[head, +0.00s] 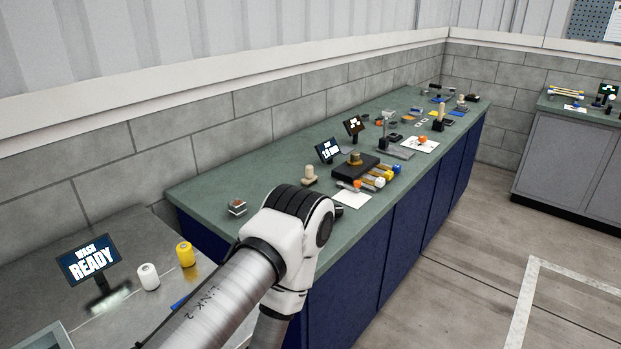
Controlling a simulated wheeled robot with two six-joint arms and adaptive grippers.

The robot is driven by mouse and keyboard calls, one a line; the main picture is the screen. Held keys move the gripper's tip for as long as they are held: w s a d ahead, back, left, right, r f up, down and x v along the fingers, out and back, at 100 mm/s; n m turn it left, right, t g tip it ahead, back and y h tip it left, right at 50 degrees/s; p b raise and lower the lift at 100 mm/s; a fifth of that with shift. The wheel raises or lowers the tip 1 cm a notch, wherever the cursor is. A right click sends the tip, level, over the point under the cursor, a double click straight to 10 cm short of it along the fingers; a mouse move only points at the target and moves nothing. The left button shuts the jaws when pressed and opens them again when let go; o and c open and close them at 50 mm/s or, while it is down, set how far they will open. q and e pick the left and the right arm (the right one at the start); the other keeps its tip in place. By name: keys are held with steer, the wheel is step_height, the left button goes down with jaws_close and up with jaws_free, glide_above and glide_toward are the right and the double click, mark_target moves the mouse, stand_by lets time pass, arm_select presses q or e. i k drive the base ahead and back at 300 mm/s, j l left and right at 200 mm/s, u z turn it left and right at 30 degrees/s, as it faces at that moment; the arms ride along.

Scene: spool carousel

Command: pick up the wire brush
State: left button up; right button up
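I cannot make out a wire brush for certain. A thin blue piece (179,304) lies on the grey bench at the lower left, partly hidden behind my arm; I cannot tell what it is. Many small items on the long green counter (215,191) are too small to identify. One of my arms crosses the bottom middle of the head view, its elbow in front of the counter's near end. Neither gripper shows.
The grey bench holds a "WASH READY" sign (90,260), a white spool (148,276) and a yellow spool (186,254). A dark block (353,172) and small screen (328,150) stand on the counter. A grey cabinet (565,155) stands far right. Floor at right is clear.

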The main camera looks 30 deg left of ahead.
mark_target(310, 180)
steer(key=u, duration=1.1)
